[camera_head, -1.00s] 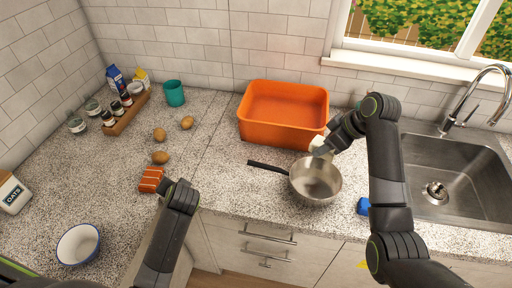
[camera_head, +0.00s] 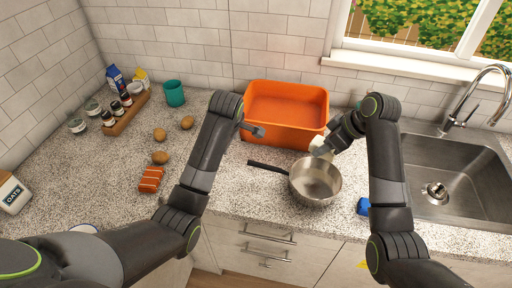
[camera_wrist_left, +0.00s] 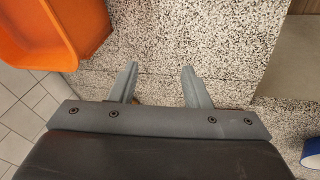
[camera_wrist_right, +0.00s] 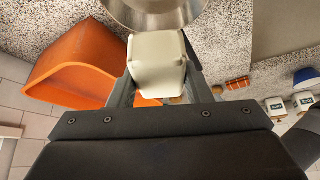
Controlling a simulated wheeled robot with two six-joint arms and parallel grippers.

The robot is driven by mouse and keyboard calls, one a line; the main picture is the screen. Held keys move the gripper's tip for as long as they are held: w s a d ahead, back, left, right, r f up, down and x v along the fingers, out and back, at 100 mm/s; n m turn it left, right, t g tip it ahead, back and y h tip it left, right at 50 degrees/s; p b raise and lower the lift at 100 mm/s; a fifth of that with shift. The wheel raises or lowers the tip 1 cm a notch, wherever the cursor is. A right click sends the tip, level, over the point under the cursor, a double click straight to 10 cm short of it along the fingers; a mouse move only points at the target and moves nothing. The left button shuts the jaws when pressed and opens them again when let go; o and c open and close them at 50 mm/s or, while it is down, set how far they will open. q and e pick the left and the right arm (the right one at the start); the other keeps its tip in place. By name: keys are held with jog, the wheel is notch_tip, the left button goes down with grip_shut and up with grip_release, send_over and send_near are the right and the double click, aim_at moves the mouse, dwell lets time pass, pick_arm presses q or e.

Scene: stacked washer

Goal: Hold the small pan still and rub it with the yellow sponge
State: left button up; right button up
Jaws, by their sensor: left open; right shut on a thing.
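The small pan (camera_head: 316,186) stands upright on the counter, its dark handle pointing left. It also shows at the top of the right wrist view (camera_wrist_right: 155,12). My right gripper (camera_head: 322,148) is shut on a pale cream block (camera_wrist_right: 157,62), just behind the pan's far rim; I cannot tell whether they touch. The block looks cream rather than clear yellow. A small yellow patch (camera_head: 362,264) shows low by the cabinet front, mostly hidden by my right arm. My left gripper (camera_wrist_left: 158,68) is open and empty over bare counter, left of the pan and beside the orange tub.
The orange tub (camera_head: 285,104) stands behind the pan. A blue item (camera_head: 363,206) lies right of the pan, before the sink (camera_head: 460,170). Several brown potatoes, an orange striped block (camera_head: 151,179), a teal cup (camera_head: 174,93) and a jar rack (camera_head: 126,117) occupy the left counter.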

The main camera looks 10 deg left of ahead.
pick_arm(q)
jog(key=s+d+n+g+h, duration=0.1)
jog(key=d+n+g+h, duration=0.1)
jog(key=d, duration=0.7)
jog(key=f, duration=0.3)
jog(key=w+f, duration=0.1)
jog(key=f, duration=0.3)
jog(key=w+f, duration=0.1)
jog(key=f, duration=0.3)
jog(key=shift+a+f, duration=0.1)
jog(key=shift+a, duration=0.05)
grip_shut()
